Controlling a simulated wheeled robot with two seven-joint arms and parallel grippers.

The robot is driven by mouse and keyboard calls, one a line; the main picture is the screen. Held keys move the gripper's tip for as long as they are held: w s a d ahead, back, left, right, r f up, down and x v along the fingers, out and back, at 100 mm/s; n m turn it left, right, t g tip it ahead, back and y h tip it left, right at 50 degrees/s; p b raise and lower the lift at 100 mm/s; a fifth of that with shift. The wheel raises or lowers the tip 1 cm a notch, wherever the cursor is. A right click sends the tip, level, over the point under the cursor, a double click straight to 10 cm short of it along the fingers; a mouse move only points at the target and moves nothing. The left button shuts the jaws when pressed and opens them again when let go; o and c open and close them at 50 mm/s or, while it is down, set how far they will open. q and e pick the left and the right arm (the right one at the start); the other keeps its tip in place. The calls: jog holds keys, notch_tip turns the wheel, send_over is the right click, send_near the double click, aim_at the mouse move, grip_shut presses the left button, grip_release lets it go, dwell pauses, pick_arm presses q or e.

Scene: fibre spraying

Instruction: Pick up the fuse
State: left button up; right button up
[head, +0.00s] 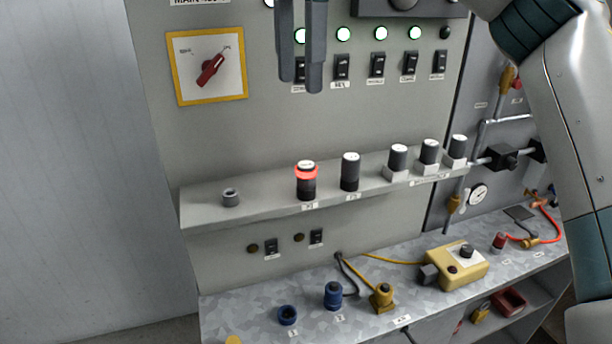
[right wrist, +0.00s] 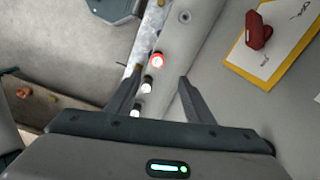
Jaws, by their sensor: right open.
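A black fuse with a white top and a glowing red ring (head: 306,182) stands upright on the grey ledge (head: 255,205). In the right wrist view the red-ringed fuse (right wrist: 157,61) shows beyond and between the finger tips. To its right on the ledge stand several more black fuses with pale tops, the nearest being the second fuse (head: 350,172). My right gripper (head: 301,82) is open and empty, above the red-ringed fuse and apart from it. It also shows in the right wrist view (right wrist: 156,88). My left gripper is not in view.
An empty-looking socket (head: 231,197) sits left on the ledge. A red rotary switch (head: 210,70) on a yellow-edged plate, green lamps and black switches are on the panel. The lower bench (head: 245,310) holds blue connectors, a yellow box (head: 456,268) and cables.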

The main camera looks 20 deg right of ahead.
jog(key=p, duration=0.3)
send_over(307, 164)
jog(key=a, duration=0.1)
notch_tip(307, 164, down, 11)
jog(key=shift+w+f, duration=0.1)
jog(key=shift+f, duration=0.4)
jog(key=shift+d+f+p, duration=0.15)
jog(key=shift+f+p, duration=0.2)
jog(key=shift+p, duration=0.35)
jog(key=f+p, duration=0.2)
jog(key=f, duration=0.1)
jog(key=shift+d+f, duration=0.3)
jog(key=shift+d, duration=0.1)
jog(key=shift+a+f, duration=0.1)
jog(key=shift+f, duration=0.4)
